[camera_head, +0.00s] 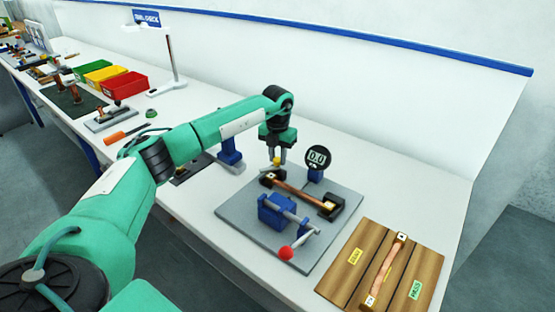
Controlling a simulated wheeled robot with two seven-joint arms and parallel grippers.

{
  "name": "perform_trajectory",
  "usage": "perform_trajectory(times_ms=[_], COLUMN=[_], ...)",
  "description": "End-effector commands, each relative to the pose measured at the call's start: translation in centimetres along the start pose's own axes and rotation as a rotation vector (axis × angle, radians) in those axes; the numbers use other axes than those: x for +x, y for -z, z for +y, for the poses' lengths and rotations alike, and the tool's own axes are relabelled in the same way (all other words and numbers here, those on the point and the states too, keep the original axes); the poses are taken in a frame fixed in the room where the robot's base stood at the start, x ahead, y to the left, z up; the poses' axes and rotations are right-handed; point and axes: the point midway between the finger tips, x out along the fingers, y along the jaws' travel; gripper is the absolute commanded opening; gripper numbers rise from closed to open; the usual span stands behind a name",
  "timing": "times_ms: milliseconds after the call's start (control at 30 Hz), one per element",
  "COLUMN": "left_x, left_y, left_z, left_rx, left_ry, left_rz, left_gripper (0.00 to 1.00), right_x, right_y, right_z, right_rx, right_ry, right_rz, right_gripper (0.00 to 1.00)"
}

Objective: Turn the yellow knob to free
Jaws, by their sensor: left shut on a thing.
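The yellow knob (276,161) is small and sits at the far left end of a fixture on the grey plate (240,210). My left gripper (275,158) comes down from above and is shut on the knob, covering part of it. Which way the knob is turned cannot be made out. A copper-coloured bar (298,193) lies between two black holders (330,207) beside the knob. My right gripper is not in view.
A round gauge reading 0.0 (318,157) stands behind the bar. A blue clamp (275,212) with a red ball handle (285,253) is in front. A wooden board (340,275) holding another copper bar (385,270) lies at right. Red, yellow and green bins (125,85) stand far left.

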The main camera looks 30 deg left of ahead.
Motion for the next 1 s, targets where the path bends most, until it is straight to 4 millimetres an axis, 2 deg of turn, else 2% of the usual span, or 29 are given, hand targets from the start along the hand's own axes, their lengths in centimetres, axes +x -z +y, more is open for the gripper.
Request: perform_trajectory(times_ms=[800,1000], left_x=[0.0,-0.1], left_y=[-0.1,0.0], left_z=[-0.1,-0.1], left_rx=[0.775,0.965], left_ry=[-0.002,-0.001], left_rz=[-0.005,-0.005], left_gripper=[0.02,0.02], right_x=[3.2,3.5], right_y=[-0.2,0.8], right_z=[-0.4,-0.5], right_rx=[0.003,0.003], right_ry=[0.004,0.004], right_rz=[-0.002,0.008], right_gripper=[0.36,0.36])
